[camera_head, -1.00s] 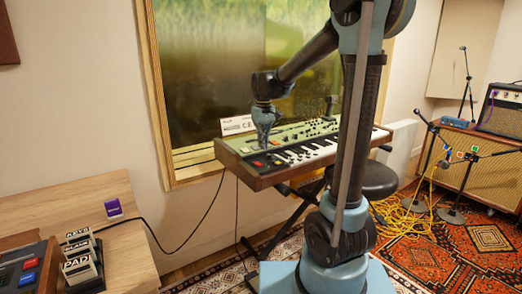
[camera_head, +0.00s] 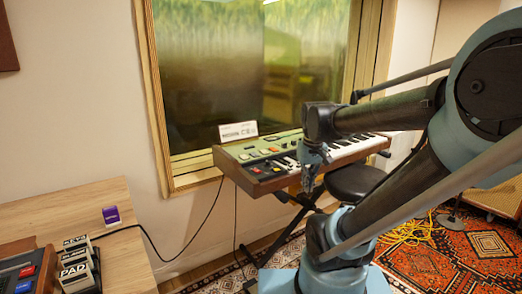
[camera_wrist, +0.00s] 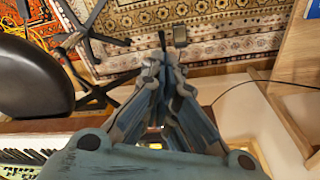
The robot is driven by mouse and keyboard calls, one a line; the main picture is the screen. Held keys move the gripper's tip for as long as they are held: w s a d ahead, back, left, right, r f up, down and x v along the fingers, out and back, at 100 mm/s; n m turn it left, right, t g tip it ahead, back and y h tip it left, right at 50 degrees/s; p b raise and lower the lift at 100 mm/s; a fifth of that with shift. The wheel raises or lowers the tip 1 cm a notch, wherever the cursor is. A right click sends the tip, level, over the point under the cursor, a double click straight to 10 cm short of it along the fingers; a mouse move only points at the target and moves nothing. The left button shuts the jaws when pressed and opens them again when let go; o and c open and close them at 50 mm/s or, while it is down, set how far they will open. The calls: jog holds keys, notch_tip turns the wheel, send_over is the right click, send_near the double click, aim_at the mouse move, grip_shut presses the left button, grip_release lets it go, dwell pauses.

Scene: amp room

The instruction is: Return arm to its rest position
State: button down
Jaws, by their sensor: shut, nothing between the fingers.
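My gripper (camera_head: 308,184) hangs down in front of the keyboard (camera_head: 262,172) in the head view, below the dark wrist joint. It is small there and partly dark against the keyboard and stool. In the wrist view my gripper (camera_wrist: 163,62) points away from the camera with its fingers close together and nothing held. My arm is folded back, with its large blue joint at the right of the head view. The keyboard's keys also show at the lower left of the wrist view (camera_wrist: 32,146).
A dark round stool (camera_head: 354,182) stands beside the keyboard. A wooden desk (camera_head: 85,205) at left bears a purple block (camera_head: 111,216) and labelled pedals (camera_head: 78,268). A window (camera_head: 225,80) is behind the keyboard. Yellow cables (camera_head: 408,232) lie on the patterned rug (camera_head: 470,250).

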jog(key=s+d+f+m, duration=0.2)
jog(key=s+d+f, duration=0.1)
jog(key=s+f, duration=0.4)
jog(key=shift+s+f+t, duration=0.15)
jog(key=shift+s+t, duration=0.15)
jog(key=shift+s, duration=0.3)
jog(key=shift+w+f, duration=0.2)
jog(key=shift+w, duration=0.25)
